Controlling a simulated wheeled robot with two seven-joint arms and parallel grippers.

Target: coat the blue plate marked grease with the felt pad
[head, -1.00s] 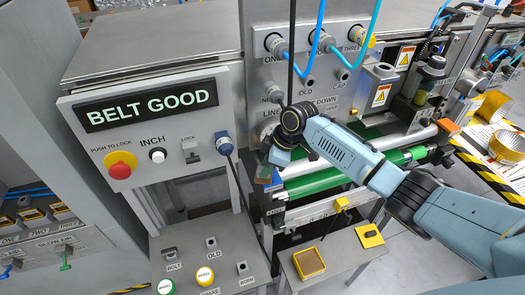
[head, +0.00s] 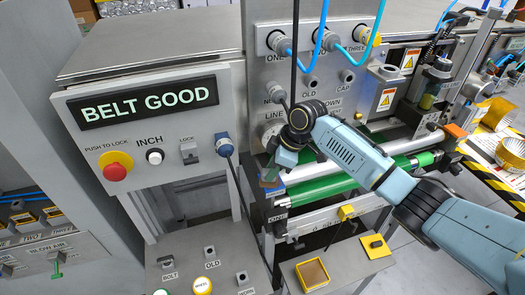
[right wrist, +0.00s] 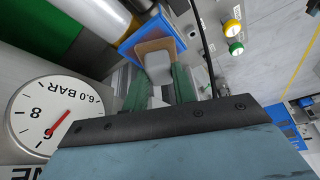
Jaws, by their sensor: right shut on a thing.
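My right gripper (head: 270,178) reaches down beside the front of the machine. In the right wrist view its green fingers (right wrist: 160,88) are shut on the grey grip of the felt pad (right wrist: 155,46), whose tan face shows past the fingertips. The blue plate (right wrist: 131,48) lies right at the pad, which covers part of it. I cannot tell whether the pad presses on it or hovers just above. In the head view only a sliver of the blue plate (head: 275,191) shows beside the gripper, and its marking is not readable. My left gripper is out of view.
A green belt roller (head: 325,185) runs close to the right of the gripper. A pressure gauge (right wrist: 50,120) is near the wrist. A yellow-rimmed tray (head: 312,274) stands on a low shelf in front. A control box (head: 150,130) reads BELT GOOD.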

